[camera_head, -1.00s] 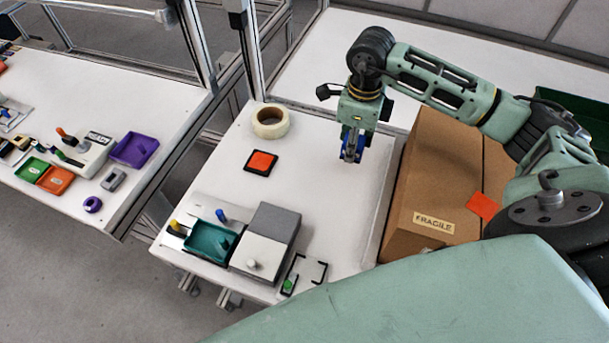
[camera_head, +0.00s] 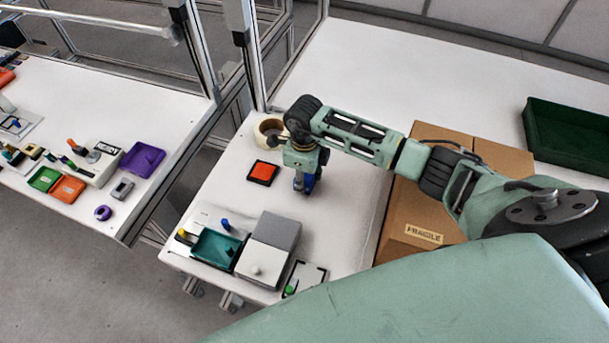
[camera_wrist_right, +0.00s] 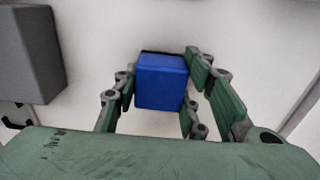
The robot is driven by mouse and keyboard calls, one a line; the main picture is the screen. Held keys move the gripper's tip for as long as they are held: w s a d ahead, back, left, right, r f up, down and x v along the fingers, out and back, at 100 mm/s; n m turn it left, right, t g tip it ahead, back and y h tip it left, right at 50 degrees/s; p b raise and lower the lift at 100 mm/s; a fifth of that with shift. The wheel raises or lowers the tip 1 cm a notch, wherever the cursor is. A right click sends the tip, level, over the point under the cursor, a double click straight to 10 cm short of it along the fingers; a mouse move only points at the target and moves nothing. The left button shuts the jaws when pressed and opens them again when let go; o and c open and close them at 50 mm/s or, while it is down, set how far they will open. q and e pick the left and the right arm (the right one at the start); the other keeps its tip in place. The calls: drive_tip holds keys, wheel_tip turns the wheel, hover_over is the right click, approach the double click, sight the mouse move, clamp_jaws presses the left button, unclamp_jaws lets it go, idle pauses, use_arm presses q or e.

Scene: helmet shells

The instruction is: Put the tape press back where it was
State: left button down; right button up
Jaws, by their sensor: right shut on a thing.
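My right gripper (camera_head: 302,186) is shut on a blue block-shaped piece, which I take to be the tape press (camera_head: 313,182). In the right wrist view the blue block (camera_wrist_right: 160,82) sits between the two green fingers (camera_wrist_right: 160,95), with a dark edge along its far side. The gripper points down over the white table, right of the orange square pad (camera_head: 262,173). I cannot tell whether the block touches the table. Black corner marks (camera_head: 306,277) lie on the table near its front, beside a small green-topped piece (camera_head: 290,290). My left gripper is not in view.
A tape roll (camera_head: 268,130) is partly hidden behind my arm. A grey-and-white box (camera_head: 274,230) and teal tray (camera_head: 214,250) stand at the front left. A cardboard box (camera_head: 400,240) is on the right. The table between the gripper and the corner marks is clear.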

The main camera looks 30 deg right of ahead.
drive_tip(key=shift+f, duration=0.1)
drive_tip(key=shift+f, duration=0.15)
drive_tip(key=o, duration=0.6)
drive_tip(key=shift+f, duration=0.1)
drive_tip(key=shift+c, duration=0.2)
drive_tip(key=o, duration=0.4)
drive_tip(key=shift+o, duration=0.2)
